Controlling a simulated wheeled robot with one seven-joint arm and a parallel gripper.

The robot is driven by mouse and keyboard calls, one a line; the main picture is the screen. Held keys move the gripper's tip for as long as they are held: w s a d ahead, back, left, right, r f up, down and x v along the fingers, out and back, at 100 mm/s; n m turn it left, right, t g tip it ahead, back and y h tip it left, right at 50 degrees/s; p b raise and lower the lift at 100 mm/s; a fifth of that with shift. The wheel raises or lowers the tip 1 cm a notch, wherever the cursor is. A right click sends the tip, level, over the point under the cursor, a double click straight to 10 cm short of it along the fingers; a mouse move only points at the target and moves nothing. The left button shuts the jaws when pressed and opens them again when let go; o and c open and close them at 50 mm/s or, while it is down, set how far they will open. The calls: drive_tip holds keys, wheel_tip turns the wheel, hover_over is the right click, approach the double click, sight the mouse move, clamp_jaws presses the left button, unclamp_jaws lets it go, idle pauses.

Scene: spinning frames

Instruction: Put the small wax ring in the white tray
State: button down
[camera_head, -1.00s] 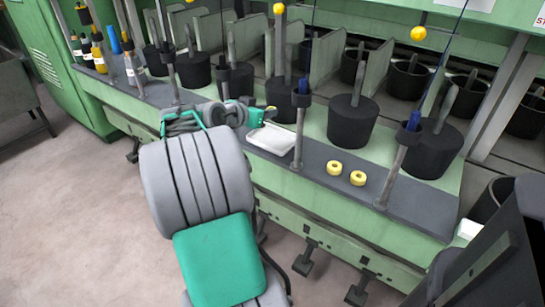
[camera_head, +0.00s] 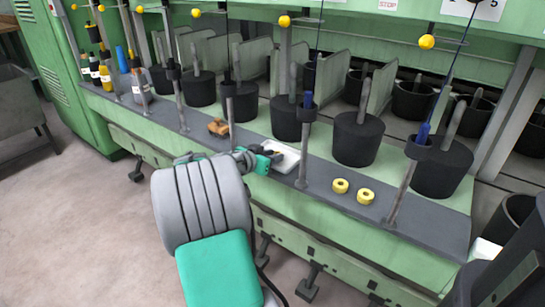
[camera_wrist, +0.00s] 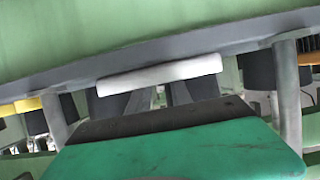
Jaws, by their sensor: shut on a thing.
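The white tray (camera_head: 288,160) lies on the grey ledge, left of a post with a blue top. My gripper (camera_head: 268,156) is low at the tray's left end, partly covering it. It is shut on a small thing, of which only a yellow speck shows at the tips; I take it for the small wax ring. In the wrist view my gripper's dark and green parts (camera_wrist: 165,122) fill the lower middle, and the held thing is hidden. A white edge, seemingly the tray (camera_wrist: 160,74), shows just beyond them.
Two yellow rings (camera_head: 340,186) (camera_head: 365,196) lie on the ledge right of the post. An orange-brown object (camera_head: 218,127) lies farther left, and several bottles (camera_head: 105,78) stand at the far left. Upright posts (camera_head: 303,150) and black cans (camera_head: 357,138) line the ledge.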

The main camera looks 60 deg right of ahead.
drive_tip(key=shift+f, duration=0.45)
drive_tip(key=c, duration=1.6)
unclamp_jaws()
drive_tip(key=shift+a, duration=0.1)
drive_tip(key=o, duration=0.4)
drive_tip(key=shift+s+f, duration=0.1)
drive_tip(key=shift+f, duration=0.2)
drive_tip(key=shift+o, duration=0.2)
drive_tip(key=shift+r+p, duration=0.45)
drive_tip(key=shift+r, duration=0.2)
drive_tip(key=p+v, duration=0.2)
drive_tip(key=v, duration=1)
drive_tip(key=w+a+f+n+t+y, duration=0.3)
drive_tip(key=w+a+n+y, duration=0.15)
drive_tip(key=a, duration=0.65)
drive_tip(key=w+a+f+n+t+y, duration=0.25)
drive_tip(key=w+a+n, duration=0.25)
drive_tip(key=a, duration=0.6)
drive_tip(key=s+a+f+n+y, duration=0.1)
drive_tip(key=s+a+n+y, duration=0.1)
drive_tip(key=a, duration=0.5)
drive_tip(key=s+a+f+n+g+y, duration=0.1)
drive_tip(key=s+a+n+y, duration=0.1)
drive_tip(key=a+n, duration=0.3)
drive_tip(key=s+a+f+n+y, duration=0.1)
drive_tip(key=s+a+n+y, duration=0.1)
drive_tip(key=a, duration=0.7)
drive_tip(key=shift+s+a+f+n, duration=0.15)
drive_tip(key=shift+s+f+n, duration=0.15)
drive_tip(key=shift+s+n, duration=0.3)
